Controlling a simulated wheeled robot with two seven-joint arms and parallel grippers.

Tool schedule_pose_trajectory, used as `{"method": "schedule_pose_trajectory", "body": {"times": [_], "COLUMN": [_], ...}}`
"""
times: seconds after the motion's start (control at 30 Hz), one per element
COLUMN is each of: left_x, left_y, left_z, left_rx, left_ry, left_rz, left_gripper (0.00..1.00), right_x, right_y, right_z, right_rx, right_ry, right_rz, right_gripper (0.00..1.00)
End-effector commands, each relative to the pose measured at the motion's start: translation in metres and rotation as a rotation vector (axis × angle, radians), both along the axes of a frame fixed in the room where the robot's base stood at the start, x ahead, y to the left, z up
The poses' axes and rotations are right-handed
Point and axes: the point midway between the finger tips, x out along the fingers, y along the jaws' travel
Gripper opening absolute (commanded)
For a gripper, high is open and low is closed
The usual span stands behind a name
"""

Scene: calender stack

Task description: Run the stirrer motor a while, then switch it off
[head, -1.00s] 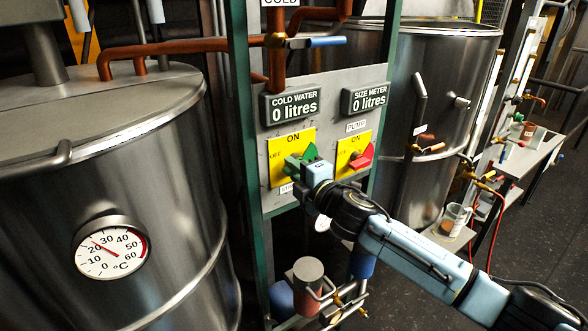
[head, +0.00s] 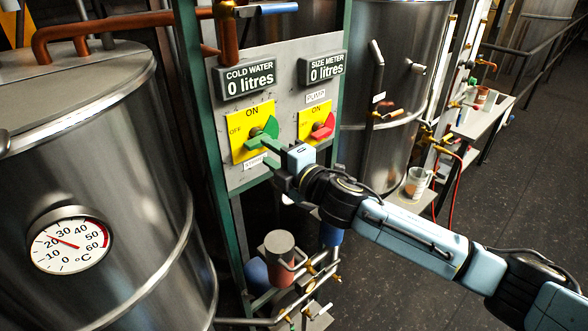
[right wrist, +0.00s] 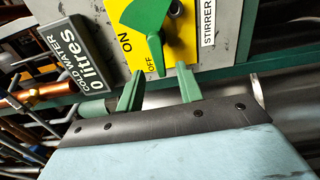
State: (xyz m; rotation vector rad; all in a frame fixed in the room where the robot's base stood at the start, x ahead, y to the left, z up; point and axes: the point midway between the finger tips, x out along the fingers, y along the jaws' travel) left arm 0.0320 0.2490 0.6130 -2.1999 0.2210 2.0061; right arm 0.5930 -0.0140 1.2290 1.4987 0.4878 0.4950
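The stirrer switch is a green knob (head: 264,131) on a yellow plate marked ON and OFF. In the right wrist view the knob (right wrist: 150,30) has its narrow end beside the word OFF, and a STIRRER label (right wrist: 208,22) is next to the plate. My right gripper (head: 268,154) is just below and right of the knob in the head view. In the right wrist view its two green fingers (right wrist: 159,70) are spread, one to each side of the knob's narrow end. They appear empty and off the knob. My left gripper is not in view.
A red pump knob (head: 323,129) is close right of the stirrer switch. The cold water display (head: 250,83) and size meter display (head: 323,68) both read 0 litres. A steel tank with a dial thermometer (head: 70,245) stands left. Pipework (head: 282,265) is below the panel.

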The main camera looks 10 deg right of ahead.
Motion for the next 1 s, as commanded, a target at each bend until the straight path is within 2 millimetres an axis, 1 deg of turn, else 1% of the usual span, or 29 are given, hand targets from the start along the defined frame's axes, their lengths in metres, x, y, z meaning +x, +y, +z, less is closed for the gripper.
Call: {"method": "schedule_pose_trajectory", "body": {"times": [0.03,0.2,0.3,0.43,0.6,0.87,0.97,1.0], "left_x": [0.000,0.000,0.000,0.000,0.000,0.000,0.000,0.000], "left_y": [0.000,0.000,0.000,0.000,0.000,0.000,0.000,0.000], "left_z": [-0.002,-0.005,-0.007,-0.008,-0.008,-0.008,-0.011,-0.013], "left_rx": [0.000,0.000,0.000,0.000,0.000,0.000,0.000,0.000], "left_ry": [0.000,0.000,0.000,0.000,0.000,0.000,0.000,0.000], "left_rz": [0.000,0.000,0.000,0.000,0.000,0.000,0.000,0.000], "left_gripper": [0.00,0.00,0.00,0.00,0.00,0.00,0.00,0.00], "right_x": [-0.008,-0.033,-0.044,-0.055,-0.060,-0.060,-0.056,-0.052], "right_y": [-0.007,-0.025,-0.033,-0.040,-0.044,-0.044,-0.047,-0.050], "right_z": [-0.002,-0.002,-0.002,-0.002,0.000,0.000,-0.010,-0.021], "right_rx": [-0.001,-0.001,0.000,0.000,0.000,0.000,0.011,0.022], "right_ry": [0.001,0.001,0.002,0.002,0.001,0.001,0.022,0.046], "right_rz": [-0.001,-0.002,-0.001,-0.001,-0.001,-0.001,-0.014,-0.028], "right_gripper": [0.36,0.36,0.36,0.36,0.36,0.36,0.36,0.36]}}
